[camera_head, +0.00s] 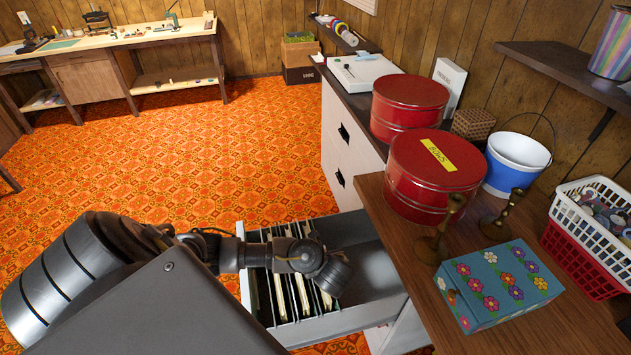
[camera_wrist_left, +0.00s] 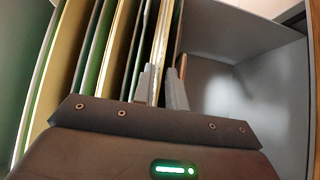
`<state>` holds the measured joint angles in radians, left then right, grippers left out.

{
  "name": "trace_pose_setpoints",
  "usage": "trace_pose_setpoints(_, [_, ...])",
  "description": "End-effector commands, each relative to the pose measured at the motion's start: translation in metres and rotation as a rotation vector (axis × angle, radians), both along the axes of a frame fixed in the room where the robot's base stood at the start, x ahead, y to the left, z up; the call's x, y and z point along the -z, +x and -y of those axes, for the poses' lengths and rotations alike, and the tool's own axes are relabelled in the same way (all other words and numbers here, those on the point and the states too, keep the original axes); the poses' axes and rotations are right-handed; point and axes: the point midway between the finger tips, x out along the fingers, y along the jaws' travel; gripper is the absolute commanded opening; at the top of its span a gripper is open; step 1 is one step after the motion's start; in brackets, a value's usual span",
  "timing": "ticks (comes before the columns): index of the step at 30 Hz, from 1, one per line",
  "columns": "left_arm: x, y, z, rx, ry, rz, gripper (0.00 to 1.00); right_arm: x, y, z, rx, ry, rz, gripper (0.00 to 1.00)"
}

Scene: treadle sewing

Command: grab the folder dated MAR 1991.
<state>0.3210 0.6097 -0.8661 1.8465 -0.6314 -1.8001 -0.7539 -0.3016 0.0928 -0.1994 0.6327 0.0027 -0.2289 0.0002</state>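An open file drawer (camera_head: 372,279) holds several upright hanging folders (camera_head: 270,283) in its left part, and no date on them can be read. My left gripper (camera_head: 325,272) is at the folders, its tips hidden in the head view. In the left wrist view the left gripper's two grey fingers (camera_wrist_left: 162,88) stand close on either side of a cream folder (camera_wrist_left: 158,50). Whether they press on it cannot be told. More green and cream folders (camera_wrist_left: 98,50) stand to the left of the fingers. My right gripper is in neither view.
The drawer's right part (camera_wrist_left: 235,75) is empty. Above it, a wooden top (camera_head: 400,222) carries red tins (camera_head: 425,190), brass candlesticks (camera_head: 432,243), a flowered box (camera_head: 495,285) and a blue-white bucket (camera_head: 513,165). Orange patterned floor (camera_head: 190,160) is clear beyond.

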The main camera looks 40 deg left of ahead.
Motion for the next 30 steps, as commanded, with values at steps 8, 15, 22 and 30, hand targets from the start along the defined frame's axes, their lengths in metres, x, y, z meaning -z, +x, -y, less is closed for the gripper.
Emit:
trace_pose_setpoints(8, [-0.0002, -0.0001, 0.0, 0.0, 0.0, 0.0, 0.01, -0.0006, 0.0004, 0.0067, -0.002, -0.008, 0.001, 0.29])
trace_pose_setpoints(15, [-0.0002, -0.0003, 0.0001, 0.0, 0.0, 0.0, 0.0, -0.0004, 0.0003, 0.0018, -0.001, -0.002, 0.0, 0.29])
trace_pose_setpoints(22, [-0.0001, -0.0003, 0.0001, -0.001, 0.0, -0.001, 0.0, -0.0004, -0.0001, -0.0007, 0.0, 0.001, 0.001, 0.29])
trace_pose_setpoints(30, [-0.0001, -0.0004, 0.0001, -0.001, 0.0, -0.001, 0.0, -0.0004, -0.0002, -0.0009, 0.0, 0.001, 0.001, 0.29])
